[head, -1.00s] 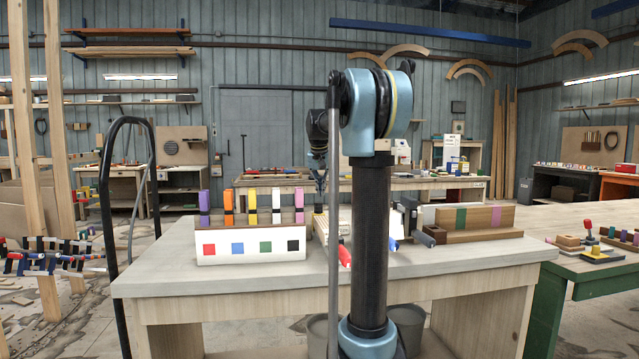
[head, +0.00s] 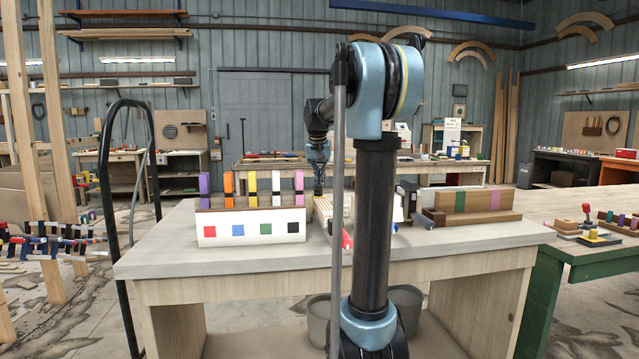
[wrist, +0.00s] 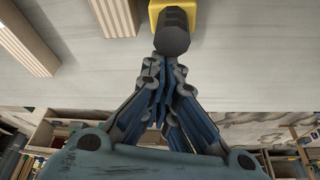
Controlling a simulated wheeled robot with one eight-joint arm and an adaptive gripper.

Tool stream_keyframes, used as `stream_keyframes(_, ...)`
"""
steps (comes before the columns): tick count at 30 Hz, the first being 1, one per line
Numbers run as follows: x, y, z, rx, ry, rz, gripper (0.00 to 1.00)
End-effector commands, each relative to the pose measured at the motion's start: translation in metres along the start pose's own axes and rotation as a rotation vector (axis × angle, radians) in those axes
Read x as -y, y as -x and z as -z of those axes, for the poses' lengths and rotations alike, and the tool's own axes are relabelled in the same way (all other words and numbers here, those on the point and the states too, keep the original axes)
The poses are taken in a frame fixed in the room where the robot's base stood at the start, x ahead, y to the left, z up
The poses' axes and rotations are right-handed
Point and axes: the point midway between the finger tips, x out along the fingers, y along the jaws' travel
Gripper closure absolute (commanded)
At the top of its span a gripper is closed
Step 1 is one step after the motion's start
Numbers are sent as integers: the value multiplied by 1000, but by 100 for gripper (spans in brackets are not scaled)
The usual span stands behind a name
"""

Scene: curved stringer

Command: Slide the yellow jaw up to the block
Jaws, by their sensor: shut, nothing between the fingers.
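A yellow jaw (wrist: 160,10) with a dark ribbed handle (wrist: 172,40) shows at the top of the wrist view, cut off by the edge. My gripper (wrist: 168,64) is shut and empty, its tips just below the end of that handle; I cannot tell whether they touch it. In the head view my gripper (head: 318,188) hangs over the bench beside the rack; its tips are hard to make out. A yellow-topped upright piece (head: 252,183) stands in the rack. I cannot tell which wooden piece is the block; two pale wooden pieces (wrist: 118,14) lie left of the jaw.
The white-fronted rack (head: 215,241) with coloured squares stands left on the bench (head: 175,262). A wooden piece with green and purple bands (head: 480,200) stands on the right. My arm column hides part of the bench middle. The bench's front strip is clear.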

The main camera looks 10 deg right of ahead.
Motion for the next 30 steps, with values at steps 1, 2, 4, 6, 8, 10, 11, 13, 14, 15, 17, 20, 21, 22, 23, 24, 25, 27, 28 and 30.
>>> stream_keyframes(1, 0, 0, -1, 0, 0, 0, 100)
stream_keyframes(2, 0, 1, -2, 0, 0, 0, 100)
stream_keyframes(4, -2, 2, -7, 0, 1, 0, 100)
stream_keyframes(6, -4, 4, -12, 0, 1, 0, 100)
stream_keyframes(8, -5, 6, -18, 0, 1, 0, 100)
stream_keyframes(10, -7, 8, -23, 0, 1, 0, 100)
stream_keyframes(11, -7, 8, -24, 0, 1, 0, 100)
stream_keyframes(13, -8, 9, -25, 0, 1, 0, 100)
stream_keyframes(14, -8, 9, -25, 0, 1, 0, 100)
stream_keyframes(15, -7, 9, -25, 0, 1, 0, 100)
stream_keyframes(17, -7, 9, -24, 0, 1, 0, 100)
stream_keyframes(20, -7, 9, -24, 0, 2, 1, 100)
stream_keyframes(21, -7, 9, -24, 0, 2, 1, 100)
stream_keyframes(22, -7, 8, -24, 0, 2, 1, 100)
stream_keyframes(23, -7, 8, -23, 0, 2, 1, 100)
stream_keyframes(24, -7, 8, -22, 0, 2, 1, 100)
stream_keyframes(25, -7, 7, -21, 0, 2, 1, 100)
stream_keyframes(27, -8, 5, -16, 0, 2, 1, 100)
stream_keyframes(28, -8, 4, -13, 0, 2, 0, 100)
stream_keyframes(30, -9, 1, -6, 1, 1, 0, 100)
